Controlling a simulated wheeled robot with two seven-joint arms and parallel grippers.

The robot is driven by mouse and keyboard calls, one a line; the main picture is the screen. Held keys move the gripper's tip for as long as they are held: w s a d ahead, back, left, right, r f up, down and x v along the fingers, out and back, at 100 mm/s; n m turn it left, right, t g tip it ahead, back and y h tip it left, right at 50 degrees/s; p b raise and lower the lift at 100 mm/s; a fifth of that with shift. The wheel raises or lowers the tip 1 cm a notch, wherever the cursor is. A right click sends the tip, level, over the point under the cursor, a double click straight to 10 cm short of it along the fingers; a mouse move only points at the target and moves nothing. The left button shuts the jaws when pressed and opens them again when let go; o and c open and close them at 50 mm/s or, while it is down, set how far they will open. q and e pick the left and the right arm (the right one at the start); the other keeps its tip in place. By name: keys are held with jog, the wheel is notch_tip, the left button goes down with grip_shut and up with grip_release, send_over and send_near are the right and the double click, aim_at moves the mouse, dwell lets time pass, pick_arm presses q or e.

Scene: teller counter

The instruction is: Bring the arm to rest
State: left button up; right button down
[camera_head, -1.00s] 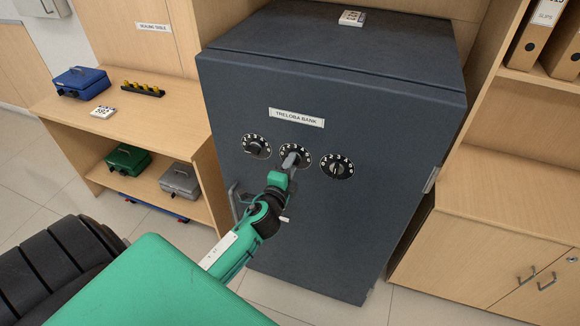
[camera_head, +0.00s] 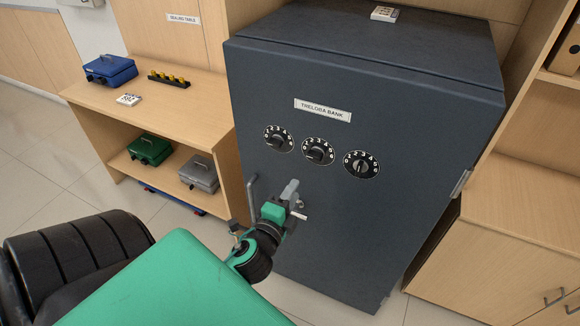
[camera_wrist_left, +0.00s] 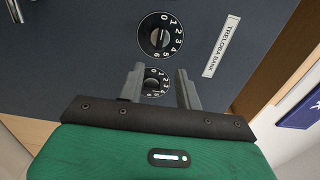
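My left gripper (camera_head: 291,188) is in front of the lower left part of the dark blue safe (camera_head: 400,215), below the dials and just right of its door handle (camera_head: 252,198). The left wrist view shows its two fingers (camera_wrist_left: 161,88) apart, with nothing held between them. A dial (camera_wrist_left: 155,80) shows in the gap behind them, and another dial (camera_wrist_left: 160,36) is fully visible. In the head view the left dial (camera_head: 278,138), middle dial (camera_head: 318,151) and right dial (camera_head: 361,164) are uncovered. The safe door is shut. My right gripper is not in view.
A wooden table (camera_head: 195,105) at left bears a blue cash box (camera_head: 110,70) and a black rack with yellow pieces (camera_head: 169,79). A green box (camera_head: 150,149) and a grey box (camera_head: 199,173) sit on its shelf. A wooden cabinet (camera_head: 510,220) stands at right.

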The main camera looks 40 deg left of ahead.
pick_arm(q)
jog(key=shift+s+d, duration=0.1)
jog(key=shift+s, duration=0.25)
dwell(0.3)
jog(key=s+d+f+n+g+h, duration=0.1)
jog(key=s+f+n+g, duration=0.15)
jog(key=f, duration=1.15)
jog(key=s+d+f+n+g+h, duration=0.1)
jog(key=s+f+g, duration=0.2)
jog(key=f, duration=1)
jog(key=s+d+f+n+g+h, duration=0.1)
jog(key=s+d+f+n+g, duration=0.15)
jog(key=f, duration=1.15)
jog(key=s+d+f+n+g, duration=0.1)
jog(key=s+f+n+g, duration=0.2)
jog(key=s+f, duration=0.8)
jog(key=s+d+f+n+g+h, duration=0.1)
jog(key=s+f+n+g, duration=0.2)
jog(key=s+f, duration=0.8)
jog(key=s+g, duration=0.2)
jog(key=s, duration=0.5)
jog(key=shift+n, duration=0.4)
